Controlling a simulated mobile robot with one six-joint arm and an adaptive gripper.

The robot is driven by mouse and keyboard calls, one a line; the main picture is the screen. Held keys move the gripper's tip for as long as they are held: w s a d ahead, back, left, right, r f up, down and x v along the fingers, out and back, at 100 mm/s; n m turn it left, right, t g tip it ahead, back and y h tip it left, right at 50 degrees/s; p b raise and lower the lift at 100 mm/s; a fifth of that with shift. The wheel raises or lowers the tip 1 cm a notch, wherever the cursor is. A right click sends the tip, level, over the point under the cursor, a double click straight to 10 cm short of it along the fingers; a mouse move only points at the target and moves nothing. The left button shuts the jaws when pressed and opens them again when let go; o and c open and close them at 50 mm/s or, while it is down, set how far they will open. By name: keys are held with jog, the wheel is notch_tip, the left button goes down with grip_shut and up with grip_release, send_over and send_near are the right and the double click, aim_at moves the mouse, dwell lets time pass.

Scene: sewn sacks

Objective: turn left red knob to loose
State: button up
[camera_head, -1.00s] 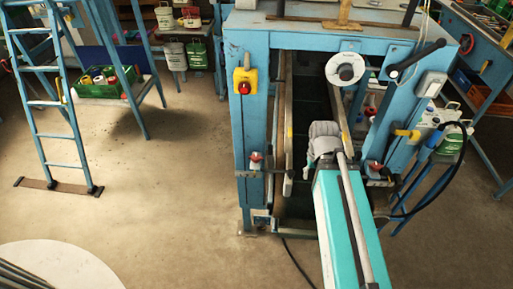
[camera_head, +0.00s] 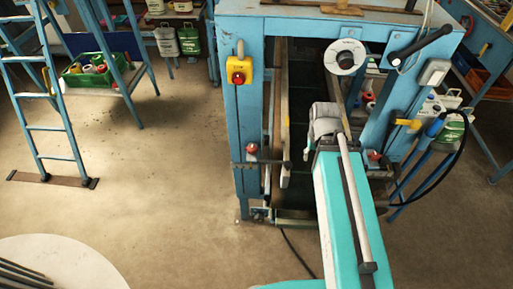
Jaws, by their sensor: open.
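The left red knob (camera_head: 252,148) sits low on the left post of the blue machine frame (camera_head: 226,125), just above a dark horizontal bar. A second red knob (camera_head: 374,155) sits on the right side of the frame, partly beside my arm. Which way either knob is turned is too small to tell. My teal arm with its grey joint rises in front of the machine, to the right of the left knob and apart from it in the picture. My gripper does not show in this view.
A yellow box with a red button (camera_head: 238,71) is higher on the left post. A white handwheel (camera_head: 346,57) and a black lever (camera_head: 425,41) are at the upper right. A blue ladder (camera_head: 43,120) and a round white table (camera_head: 70,265) stand left. The floor between is clear.

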jog(key=w, duration=0.1)
jog(key=m+h+b, duration=0.4)
jog(key=m+b, duration=0.3)
jog(key=m, duration=1)
send_over(258, 148)
jog(key=a, duration=0.2)
jog(key=f, duration=0.5)
jog(key=shift+s+d+f, duration=0.1)
jog(key=shift+d+f, duration=0.1)
jog(key=shift+f, duration=0.1)
jog(key=shift+a+m+h, duration=0.3)
jog(key=shift+a+m, duration=0.3)
jog(key=shift+a, duration=0.15)
jog(key=shift+f, duration=0.25)
jog(key=shift+b+x, duration=3.5)
jog(key=shift+x, duration=0.1)
jog(key=shift+d, duration=0.1)
jog(key=shift+c, duration=0.3)
grip_shut()
